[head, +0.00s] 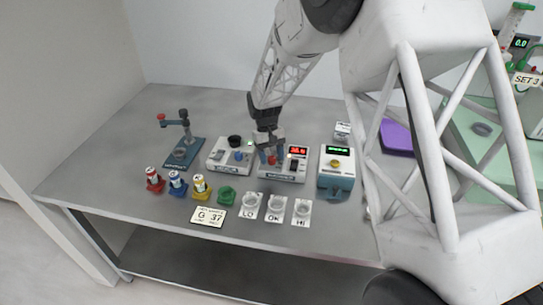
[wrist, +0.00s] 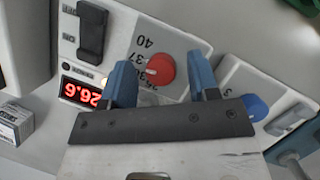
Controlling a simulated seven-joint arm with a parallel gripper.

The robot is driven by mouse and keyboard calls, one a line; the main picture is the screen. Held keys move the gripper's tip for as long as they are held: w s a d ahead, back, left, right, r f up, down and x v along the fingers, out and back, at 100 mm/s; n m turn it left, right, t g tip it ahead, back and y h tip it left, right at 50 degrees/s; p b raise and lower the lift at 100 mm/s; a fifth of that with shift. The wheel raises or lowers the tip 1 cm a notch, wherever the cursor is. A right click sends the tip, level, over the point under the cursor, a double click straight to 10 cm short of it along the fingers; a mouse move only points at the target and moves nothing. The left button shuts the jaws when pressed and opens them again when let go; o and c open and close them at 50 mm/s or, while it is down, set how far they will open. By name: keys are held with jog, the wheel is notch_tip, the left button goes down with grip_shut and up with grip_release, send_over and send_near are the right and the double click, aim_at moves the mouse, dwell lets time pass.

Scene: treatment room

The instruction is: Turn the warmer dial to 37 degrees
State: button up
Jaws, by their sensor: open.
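The warmer (head: 290,176) is a white box on the bench with a red lit display (head: 298,151). Its red round dial (wrist: 160,70) shows in the wrist view, with printed numbers beside it, 40 and 37 among them. A white pointer mark on the dial lies toward the printed numbers; its exact setting is hard to tell. My gripper (wrist: 161,66) is open, with one blue finger on each side of the dial. I cannot tell whether either finger touches it. In the head view my gripper (head: 268,153) is over the warmer's left part and partly hides the dial.
A white device with a blue knob (head: 239,156) stands close left of the warmer, and a teal device (head: 337,172) close right. A card reading G 37 (head: 208,216), cups labelled LO, OK and HI, and several coloured holders stand in front. A black switch (wrist: 92,30) is on the warmer.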

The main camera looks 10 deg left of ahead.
jog(key=shift+r, duration=0.15)
jog(key=v, duration=0.7)
jog(key=shift+w+r, duration=0.2)
jog(key=shift+r, duration=0.05)
jog(key=shift+a, duration=0.1)
jog(key=s+d+r+m+t+y, duration=0.1)
jog(key=s+d+r+m, duration=0.1)
jog(key=s+d+r, duration=0.75)
jog(key=s+d+r+m+t+y, duration=0.1)
jog(key=s+d+r+t, duration=0.1)
jog(key=s+d+r, duration=0.75)
jog(key=s+d+f+m+t, duration=0.1)
jog(key=s+d, duration=0.7)
jog(key=s, duration=0.2)
jog(key=s+d+f+m+t, duration=0.1)
jog(key=s+d+m+t, duration=0.1)
jog(key=s+d, duration=0.5)
jog(key=s, duration=0.3)
jog(key=shift+s+d+m, duration=0.2)
jog(key=shift+d+m, duration=0.1)
jog(key=shift+d, duration=0.05)
